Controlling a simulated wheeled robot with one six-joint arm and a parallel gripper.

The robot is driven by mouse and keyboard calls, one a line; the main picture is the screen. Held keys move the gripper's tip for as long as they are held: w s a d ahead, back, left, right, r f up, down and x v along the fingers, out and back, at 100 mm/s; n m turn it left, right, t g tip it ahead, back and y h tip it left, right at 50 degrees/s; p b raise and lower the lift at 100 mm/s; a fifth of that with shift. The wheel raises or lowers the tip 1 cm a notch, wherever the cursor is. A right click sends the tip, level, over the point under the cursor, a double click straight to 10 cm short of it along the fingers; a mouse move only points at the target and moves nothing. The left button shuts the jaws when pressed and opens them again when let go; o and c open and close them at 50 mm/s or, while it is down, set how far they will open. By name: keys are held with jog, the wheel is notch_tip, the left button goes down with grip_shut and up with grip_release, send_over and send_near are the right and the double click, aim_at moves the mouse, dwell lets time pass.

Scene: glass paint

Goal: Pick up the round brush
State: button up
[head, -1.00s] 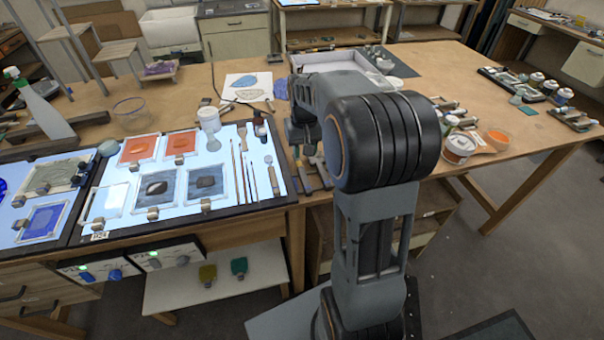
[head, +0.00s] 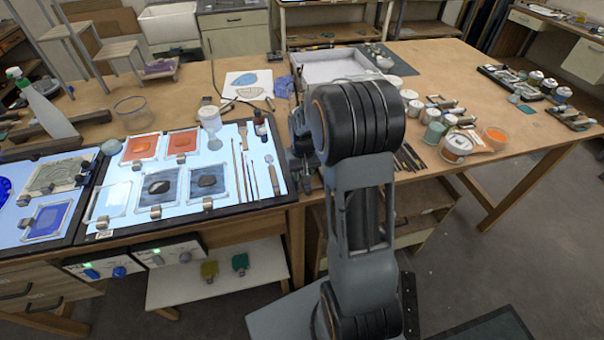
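Several slim brushes lie side by side on the lit panel in the head view. A thin brown-handled brush (head: 236,168) is at the left, with another thin brush (head: 252,178) beside it. A flat wide brush (head: 243,133) lies near the panel's top, and a grey tool with a rounded end (head: 271,175) lies to the right. I cannot tell for certain which is the round brush. My gripper (head: 305,168) is low over the table just right of the panel, apart from these brushes. Its fingers are dark, small and partly hidden by my arm, so their opening is unclear.
Dark thin tools (head: 408,158) lie right of my arm. Paint jars (head: 457,148) stand farther right. A white tray (head: 322,68) lies behind my arm. The table's middle back is fairly clear.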

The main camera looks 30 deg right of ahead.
grip_shut()
dwell(0.3)
jog(key=shift+r, duration=0.15)
jog(key=shift+r, duration=0.6)
jog(key=s+a+r+b, duration=0.3)
jog(key=s+a+r, duration=0.4)
jog(key=a+r, duration=0.4)
jog(key=shift+s+a+r+b, duration=0.3)
jog(key=shift+a+b, duration=0.05)
jog(key=shift+a, duration=0.05)
